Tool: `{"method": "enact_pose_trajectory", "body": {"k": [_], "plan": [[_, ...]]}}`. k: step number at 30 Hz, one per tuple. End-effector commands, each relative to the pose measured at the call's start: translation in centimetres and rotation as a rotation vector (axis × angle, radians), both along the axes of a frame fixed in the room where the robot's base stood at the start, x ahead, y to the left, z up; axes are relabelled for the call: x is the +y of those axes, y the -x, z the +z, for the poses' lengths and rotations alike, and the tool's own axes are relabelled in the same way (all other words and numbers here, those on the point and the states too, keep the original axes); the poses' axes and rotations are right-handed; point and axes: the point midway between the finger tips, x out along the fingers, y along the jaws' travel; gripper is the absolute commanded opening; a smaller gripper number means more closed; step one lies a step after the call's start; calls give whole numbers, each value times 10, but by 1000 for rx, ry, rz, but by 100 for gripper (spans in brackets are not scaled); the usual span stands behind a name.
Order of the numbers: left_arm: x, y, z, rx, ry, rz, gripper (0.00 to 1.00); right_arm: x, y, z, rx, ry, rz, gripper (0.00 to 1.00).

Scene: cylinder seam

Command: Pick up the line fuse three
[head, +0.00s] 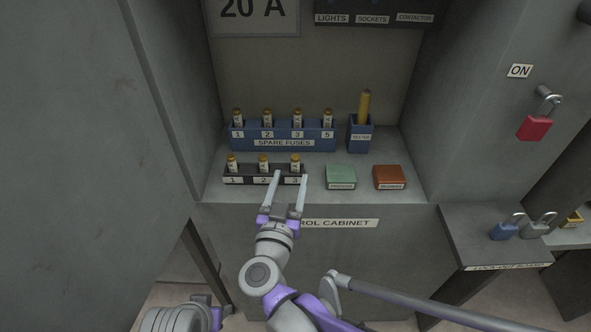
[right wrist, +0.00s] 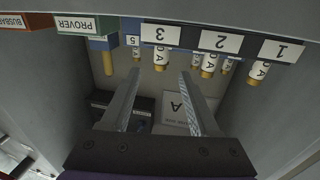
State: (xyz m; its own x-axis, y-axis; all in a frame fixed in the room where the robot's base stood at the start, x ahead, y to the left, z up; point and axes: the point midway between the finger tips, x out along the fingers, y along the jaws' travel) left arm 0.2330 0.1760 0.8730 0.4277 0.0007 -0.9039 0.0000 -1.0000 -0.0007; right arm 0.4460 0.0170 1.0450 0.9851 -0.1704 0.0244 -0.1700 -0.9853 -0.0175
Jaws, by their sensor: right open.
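Line fuse three (head: 295,162), a pale cylinder with a brass cap, stands upright at the right end of the black line-fuse holder (head: 247,180), above the label 3. Fuses one (head: 232,163) and two (head: 263,163) stand beside it. My right gripper (head: 289,178) is open and empty, its fingers reaching up in front of the holder around label 3. In the right wrist view, turned upside down, fuse three (right wrist: 160,62) appears between the fingertips (right wrist: 160,74), apart from both. Whether the fingers are level with it is unclear.
A blue spare-fuse rack (head: 284,134) with several fuses stands behind the holder. A blue tester cup (head: 360,138) is beside it. A green block (head: 341,177) and a red block (head: 389,177) sit to the right. Cabinet walls close both sides. Padlocks (head: 503,230) lie on the right ledge.

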Motion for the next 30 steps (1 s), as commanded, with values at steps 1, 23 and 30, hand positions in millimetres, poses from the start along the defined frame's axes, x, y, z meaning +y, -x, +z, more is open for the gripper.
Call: {"method": "enact_pose_trajectory", "body": {"k": [1,23,30], "plan": [[0,0,-2,1,0,0,50,1,2,-6,14,4,-23,62],[0,-2,9,-3,0,0,50,-15,-83,-12,30,12,-56,62],[0,-2,12,-4,0,0,50,-19,-103,-13,31,13,-54,62]]}}
